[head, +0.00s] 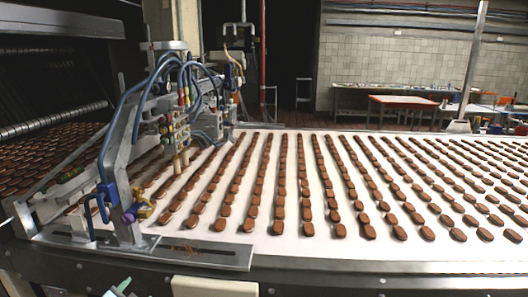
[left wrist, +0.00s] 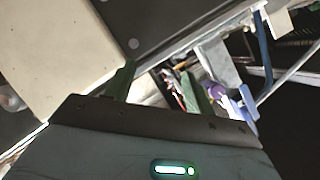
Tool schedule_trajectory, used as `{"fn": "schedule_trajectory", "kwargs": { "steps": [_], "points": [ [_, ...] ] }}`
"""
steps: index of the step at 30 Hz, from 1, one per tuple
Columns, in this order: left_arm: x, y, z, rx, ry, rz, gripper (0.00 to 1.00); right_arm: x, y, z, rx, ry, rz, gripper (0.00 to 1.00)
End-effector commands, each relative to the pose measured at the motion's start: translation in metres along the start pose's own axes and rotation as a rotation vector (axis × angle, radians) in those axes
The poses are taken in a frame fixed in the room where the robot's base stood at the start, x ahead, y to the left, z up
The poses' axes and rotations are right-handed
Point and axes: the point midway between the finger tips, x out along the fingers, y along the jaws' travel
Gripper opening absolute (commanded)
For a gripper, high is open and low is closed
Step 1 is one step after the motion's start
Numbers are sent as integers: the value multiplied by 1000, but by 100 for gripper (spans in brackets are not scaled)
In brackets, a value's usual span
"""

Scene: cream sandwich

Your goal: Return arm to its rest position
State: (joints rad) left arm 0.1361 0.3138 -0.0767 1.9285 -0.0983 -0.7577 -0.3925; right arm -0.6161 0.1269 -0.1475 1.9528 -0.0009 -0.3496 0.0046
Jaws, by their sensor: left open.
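My left gripper (left wrist: 160,72) shows in the left wrist view with its two green fingers apart and nothing between them. The dark gripper body with a lit green indicator fills the lower part of that view. In the head view only small green finger parts of my left gripper (head: 119,287) show at the bottom edge, left of centre, in front of the conveyor's near side. The rest of the arm is out of that view. My right gripper is in neither view.
A white conveyor belt (head: 285,238) carries many rows of brown biscuits (head: 340,230). A metal machine with blue hoses (head: 190,85) stands over its left end. A cream box (head: 215,286) sticks out from the near side. A red-topped table (head: 403,101) stands far behind.

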Motion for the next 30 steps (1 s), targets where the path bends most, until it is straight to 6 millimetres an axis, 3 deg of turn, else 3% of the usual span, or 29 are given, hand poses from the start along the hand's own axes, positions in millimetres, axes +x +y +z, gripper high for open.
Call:
{"fn": "schedule_trajectory", "kwargs": {
  "steps": [1, 6, 12, 15, 21, 30],
  "points": [
    [-10, 33, 18, -41, -11, 50, 54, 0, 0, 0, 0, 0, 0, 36],
    [-52, 124, 65, -204, -44, 184, 54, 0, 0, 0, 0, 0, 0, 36],
    [-125, 217, 113, -424, -114, 315, 54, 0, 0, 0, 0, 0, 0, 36],
    [-161, 249, 130, -523, -154, 358, 54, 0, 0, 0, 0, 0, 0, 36],
    [-205, 281, 146, -641, -203, 396, 54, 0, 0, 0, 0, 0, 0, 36],
    [-212, 286, 148, -662, -212, 401, 54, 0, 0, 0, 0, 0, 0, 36]
  ]
}}
